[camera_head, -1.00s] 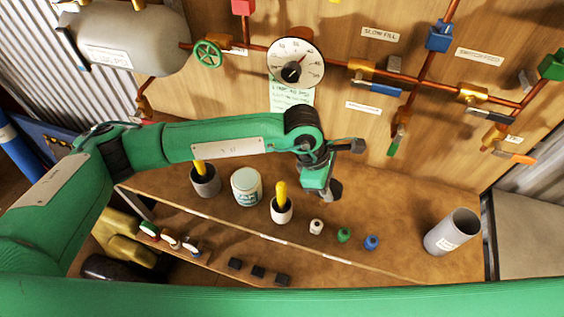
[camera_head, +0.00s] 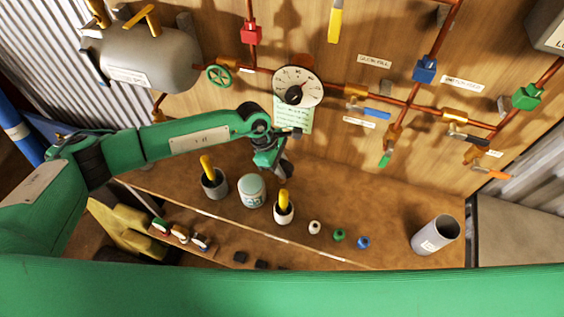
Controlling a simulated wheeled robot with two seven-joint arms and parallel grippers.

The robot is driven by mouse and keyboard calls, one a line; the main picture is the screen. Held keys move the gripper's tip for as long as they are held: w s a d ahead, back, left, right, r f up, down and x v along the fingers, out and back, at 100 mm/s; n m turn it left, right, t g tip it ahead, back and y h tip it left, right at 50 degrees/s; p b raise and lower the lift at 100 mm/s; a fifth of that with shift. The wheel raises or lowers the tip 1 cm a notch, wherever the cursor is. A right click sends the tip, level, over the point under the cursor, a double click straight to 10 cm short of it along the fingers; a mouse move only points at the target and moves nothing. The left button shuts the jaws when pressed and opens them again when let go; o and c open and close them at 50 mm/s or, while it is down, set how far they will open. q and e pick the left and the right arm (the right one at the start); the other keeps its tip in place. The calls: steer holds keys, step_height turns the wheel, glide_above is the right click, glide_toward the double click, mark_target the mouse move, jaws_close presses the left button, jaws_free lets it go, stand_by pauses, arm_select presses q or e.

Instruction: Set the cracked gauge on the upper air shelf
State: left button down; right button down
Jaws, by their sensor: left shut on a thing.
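My left gripper (camera_head: 287,153) is over the wooden shelf (camera_head: 330,200), in front of the board and just below the large dial gauge (camera_head: 298,87). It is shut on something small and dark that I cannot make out. The large dial is on the copper pipe. Several small round gauges (camera_head: 180,233) stand on a lower ledge at the left; I cannot see a crack on any of them. I cannot tell which shelf is the upper air shelf. My right gripper is not in view.
A grey pot (camera_head: 214,187), a white jar (camera_head: 251,190), a white cup (camera_head: 283,212) and small coloured knobs (camera_head: 339,235) stand on the wooden shelf. A grey cylinder (camera_head: 435,235) stands at its right. Pipes, valves and a tank (camera_head: 150,60) are behind. The shelf's middle right is clear.

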arm_select(q)
steer(key=shift+f, duration=0.2)
steer(key=shift+f, duration=0.1)
steer(key=shift+f, duration=0.15)
steer(key=c, duration=1.2)
jaws_free()
steer(key=shift+c, duration=0.2)
